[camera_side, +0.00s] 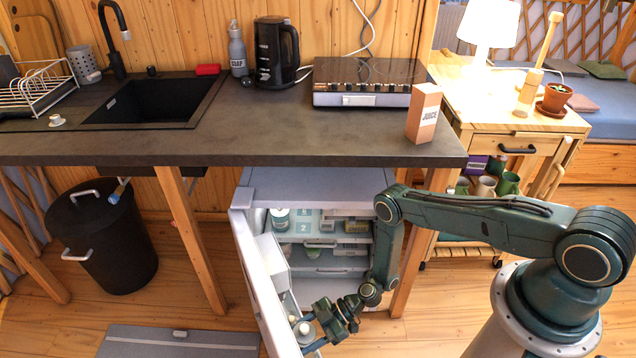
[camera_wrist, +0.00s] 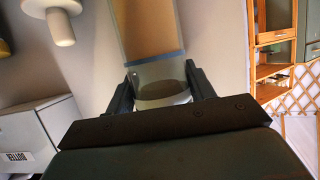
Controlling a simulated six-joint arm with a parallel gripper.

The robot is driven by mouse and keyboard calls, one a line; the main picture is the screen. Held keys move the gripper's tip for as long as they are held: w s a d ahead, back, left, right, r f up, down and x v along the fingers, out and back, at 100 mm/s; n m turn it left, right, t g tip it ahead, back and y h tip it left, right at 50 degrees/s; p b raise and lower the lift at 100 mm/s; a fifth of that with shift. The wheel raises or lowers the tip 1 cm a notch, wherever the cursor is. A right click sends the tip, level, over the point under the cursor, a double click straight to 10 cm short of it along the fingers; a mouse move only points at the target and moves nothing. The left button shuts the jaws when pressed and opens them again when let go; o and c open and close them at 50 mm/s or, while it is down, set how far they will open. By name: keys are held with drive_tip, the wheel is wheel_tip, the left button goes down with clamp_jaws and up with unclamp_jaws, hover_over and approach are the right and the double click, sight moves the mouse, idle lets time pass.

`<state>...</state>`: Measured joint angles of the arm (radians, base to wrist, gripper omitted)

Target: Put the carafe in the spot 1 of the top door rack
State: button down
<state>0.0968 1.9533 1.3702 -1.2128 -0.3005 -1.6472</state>
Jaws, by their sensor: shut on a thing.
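The carafe (camera_wrist: 158,76) is between the fingers of my gripper (camera_wrist: 158,92) in the wrist view. It shows a clear body with a blue band and a tan part beyond it. The fingers are shut on its sides. In the side view my gripper (camera_side: 330,322) is low at the open fridge door (camera_side: 262,290), near its inner side. I cannot make out the carafe clearly there. The top door rack and its spot 1 cannot be told clearly in either view.
The fridge (camera_side: 310,188) stands open under the counter, with shelves holding a jar (camera_side: 279,219) and marked spots. A white butter box (camera_wrist: 35,140) is at lower left in the wrist view, with a white knob-like thing (camera_wrist: 60,25) above it. A table leg (camera_side: 410,270) stands right of the fridge.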

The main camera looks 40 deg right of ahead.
drive_tip(key=shift+f, duration=1.4)
drive_tip(key=shift+a+f, duration=0.2)
drive_tip(key=shift+f, duration=0.15)
drive_tip(key=c, duration=0.5)
unclamp_jaws()
drive_tip(key=shift+d, duration=0.1)
drive_tip(key=shift+v, duration=5.95)
drive_tip(key=shift+w, duration=0.15)
